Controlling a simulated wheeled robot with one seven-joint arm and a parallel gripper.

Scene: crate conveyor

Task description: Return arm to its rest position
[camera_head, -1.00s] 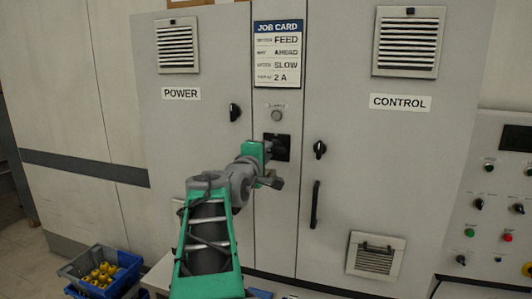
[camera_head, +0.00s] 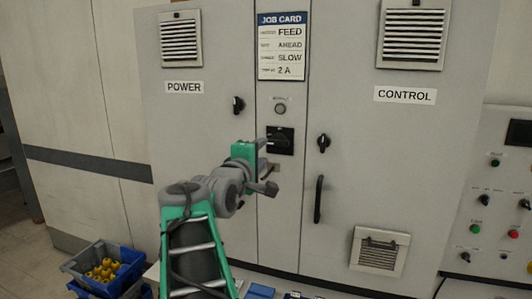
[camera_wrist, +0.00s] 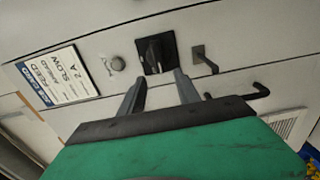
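My arm reaches up from the bottom of the head view toward a grey cabinet (camera_head: 220,190). My gripper (camera_wrist: 159,82) shows two dark fingers with a clear gap between them in the wrist view. It is open and nothing is between the fingers. A black rotary switch (camera_wrist: 157,53) on a square plate lies just beyond the fingertips there. In the head view the switch (camera_head: 281,140) is on the narrow middle panel, with the green gripper body (camera_head: 243,152) just left of and below it. The fingertips are hard to make out in the head view.
A job card (camera_head: 282,46) hangs above the switch. Dark knobs (camera_head: 238,105) (camera_head: 323,142) and a door handle (camera_head: 318,199) stick out nearby. A control panel (camera_head: 490,200) is at right. Blue crates (camera_head: 75,268), one with yellow items, stand at lower left.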

